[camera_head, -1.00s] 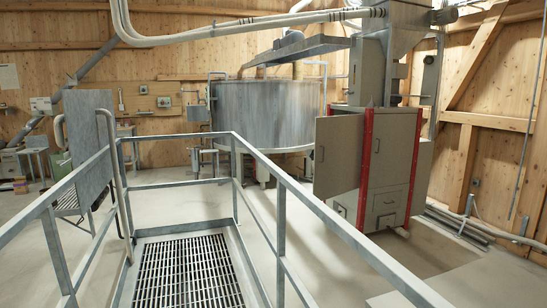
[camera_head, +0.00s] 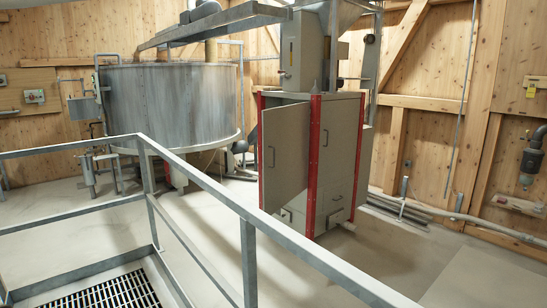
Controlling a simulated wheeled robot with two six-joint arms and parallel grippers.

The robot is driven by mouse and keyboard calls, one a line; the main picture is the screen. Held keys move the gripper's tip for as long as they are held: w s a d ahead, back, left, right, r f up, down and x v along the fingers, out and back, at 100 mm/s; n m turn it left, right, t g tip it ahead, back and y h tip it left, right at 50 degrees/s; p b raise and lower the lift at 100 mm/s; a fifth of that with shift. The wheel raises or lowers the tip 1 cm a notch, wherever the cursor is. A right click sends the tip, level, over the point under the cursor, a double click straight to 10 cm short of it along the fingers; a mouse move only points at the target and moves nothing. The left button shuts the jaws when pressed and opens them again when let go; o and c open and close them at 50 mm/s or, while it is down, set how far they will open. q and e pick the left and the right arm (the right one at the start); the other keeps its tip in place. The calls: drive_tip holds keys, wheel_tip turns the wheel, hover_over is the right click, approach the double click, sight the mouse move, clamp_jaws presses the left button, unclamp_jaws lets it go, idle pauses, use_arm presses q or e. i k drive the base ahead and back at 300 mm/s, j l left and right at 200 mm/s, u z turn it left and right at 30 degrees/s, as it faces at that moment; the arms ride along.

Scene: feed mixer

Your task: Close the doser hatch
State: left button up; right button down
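A tall beige cabinet (camera_head: 338,140) with red corner posts stands right of centre. A grey-beige door panel with a handle (camera_head: 284,155) is swung open on its left side and hinges near the front red post. I cannot tell for sure whether this door is the doser hatch. A small lower flap (camera_head: 337,198) is on the front face. Neither of my grippers shows in this view.
A metal railing (camera_head: 230,205) crosses the foreground between me and the cabinet. A grated platform (camera_head: 105,292) lies at the lower left. A large round metal tank (camera_head: 170,105) stands at the back left. Pipes (camera_head: 470,217) run along the right wall. Floor right of the cabinet is free.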

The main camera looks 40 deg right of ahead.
sight(285, 129)
drive_tip(key=i+z, duration=0.2)
drive_tip(key=i, duration=0.25)
drive_tip(key=i+j+z, duration=0.25)
drive_tip(key=i, duration=0.2)
drive_tip(key=i+j+z, duration=0.2)
drive_tip(key=i, duration=0.25)
drive_tip(key=i+z, duration=0.45)
drive_tip(key=i+j+z, duration=0.2)
drive_tip(key=z, duration=0.25)
drive_tip(key=i+j+z, duration=0.3)
drive_tip(key=z, duration=0.15)
drive_tip(key=j+z, duration=0.2)
drive_tip(key=z, duration=0.6)
